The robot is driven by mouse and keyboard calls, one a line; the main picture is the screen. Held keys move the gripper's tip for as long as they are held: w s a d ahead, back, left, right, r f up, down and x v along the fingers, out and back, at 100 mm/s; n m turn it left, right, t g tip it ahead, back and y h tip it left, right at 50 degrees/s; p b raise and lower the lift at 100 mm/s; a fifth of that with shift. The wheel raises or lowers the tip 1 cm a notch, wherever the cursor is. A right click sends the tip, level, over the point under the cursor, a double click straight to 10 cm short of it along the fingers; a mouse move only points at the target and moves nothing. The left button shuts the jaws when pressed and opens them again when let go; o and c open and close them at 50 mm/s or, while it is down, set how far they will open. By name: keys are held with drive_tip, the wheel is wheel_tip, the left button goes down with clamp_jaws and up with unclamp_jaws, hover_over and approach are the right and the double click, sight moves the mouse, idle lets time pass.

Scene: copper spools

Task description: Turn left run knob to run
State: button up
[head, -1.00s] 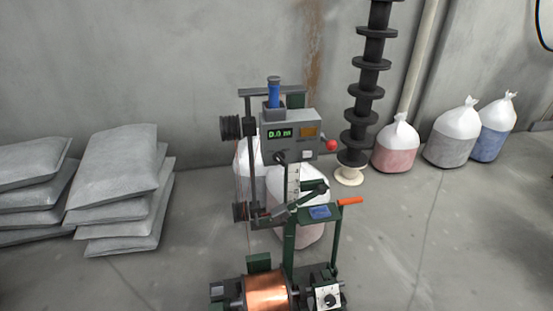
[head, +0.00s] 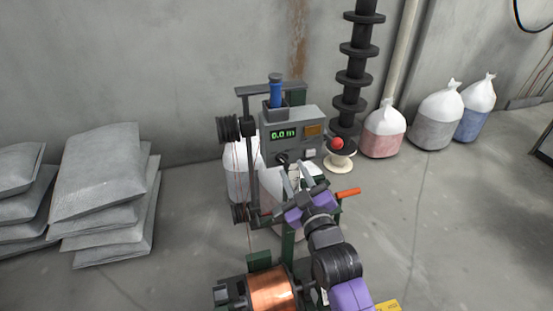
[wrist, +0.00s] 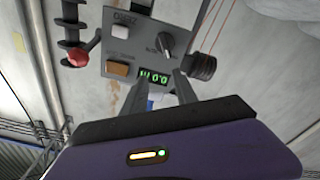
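The grey control box (head: 268,150) stands on the winding machine, with a green readout (head: 284,134) on its face. A dark knob (head: 283,159) sits low on its left side. In the wrist view the picture is inverted, and the knob (wrist: 165,43) shows with a pale pointer edge beside lettering too small to read. My gripper (head: 293,174) is just below and in front of the box. In the wrist view its two fingers (wrist: 161,85) are apart with nothing between them. They are short of the knob and do not appear to touch it.
An orange handle (head: 348,192) lies right of my gripper. A copper spool (head: 272,292) is below. Grey sacks (head: 100,185) are stacked at left; white-topped bags (head: 385,130) stand along the wall.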

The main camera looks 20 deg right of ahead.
sight(284, 162)
drive_tip(key=shift+n+g, duration=0.4)
drive_tip(key=shift+n, duration=0.2)
drive_tip(key=shift+w+f, duration=0.5)
drive_tip(key=shift+w, duration=0.85)
drive_tip(key=shift+w+f, duration=0.45)
drive_tip(key=shift+w, duration=0.9)
drive_tip(key=shift+w+f, duration=0.5)
drive_tip(key=shift+w, duration=0.85)
drive_tip(key=shift+c, duration=0.2)
clamp_jaws()
